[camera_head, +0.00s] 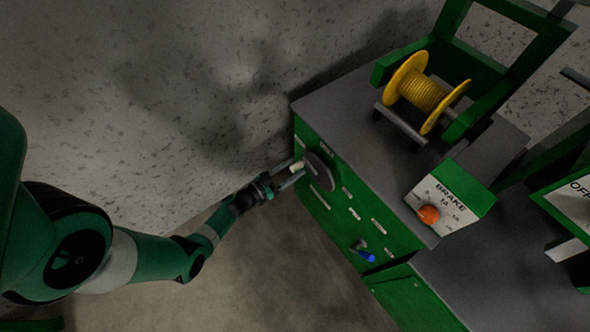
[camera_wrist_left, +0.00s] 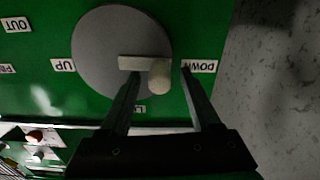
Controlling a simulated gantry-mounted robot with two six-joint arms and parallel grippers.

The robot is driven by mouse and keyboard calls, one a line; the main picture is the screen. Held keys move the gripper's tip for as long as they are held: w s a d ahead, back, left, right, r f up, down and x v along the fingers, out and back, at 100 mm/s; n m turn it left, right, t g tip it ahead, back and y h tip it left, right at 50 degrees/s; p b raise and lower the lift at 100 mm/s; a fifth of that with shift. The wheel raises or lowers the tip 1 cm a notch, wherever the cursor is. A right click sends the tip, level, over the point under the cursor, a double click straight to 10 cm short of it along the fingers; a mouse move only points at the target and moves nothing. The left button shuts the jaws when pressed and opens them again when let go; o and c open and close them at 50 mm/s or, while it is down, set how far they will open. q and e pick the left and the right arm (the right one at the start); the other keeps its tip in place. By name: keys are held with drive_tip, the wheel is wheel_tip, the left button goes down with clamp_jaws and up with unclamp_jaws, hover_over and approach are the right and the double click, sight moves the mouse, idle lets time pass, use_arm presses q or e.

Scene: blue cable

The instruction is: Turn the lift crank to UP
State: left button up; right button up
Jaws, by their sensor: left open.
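The lift crank is a round grey disc (camera_head: 319,171) on the green cabinet's front, with a pale knob (camera_head: 297,166) sticking out. In the left wrist view, the disc (camera_wrist_left: 95,45) has a pale bar (camera_wrist_left: 135,63) pointing right, toward the DOWN label (camera_wrist_left: 203,66). The UP label (camera_wrist_left: 62,65) is on the opposite side. The knob (camera_wrist_left: 159,77) appears between the fingers of my left gripper (camera_head: 290,176), which is open. I cannot tell whether a finger touches it. My right gripper is out of view.
A yellow spool (camera_head: 425,95) sits in a green frame on the grey cabinet top. A BRAKE box (camera_head: 455,195) with an orange knob (camera_head: 428,214) stands at the front edge. A blue handle (camera_head: 366,257) sticks out lower on the front. Open floor lies before the cabinet.

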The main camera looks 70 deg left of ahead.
use_arm(q)
drive_tip(key=shift+w+a, duration=0.15)
drive_tip(key=shift+w, duration=0.45)
clamp_jaws()
idle(1.0)
